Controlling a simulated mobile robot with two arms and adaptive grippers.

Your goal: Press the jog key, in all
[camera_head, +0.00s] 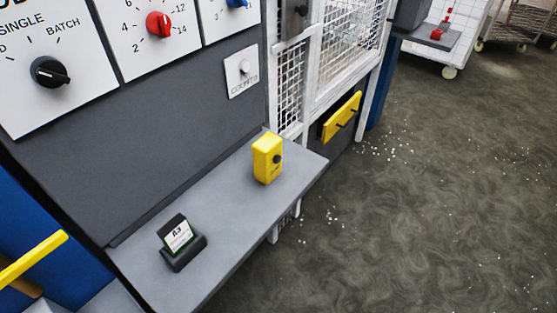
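Neither of my grippers is in view.
A card in a dark stand (182,243) sits on the shelf's near part. The panel carries a black selector (50,72) and a red knob (159,25). A mesh guard (342,45) stands beyond the shelf. The floor (430,200) at right is open, with scattered white bits.

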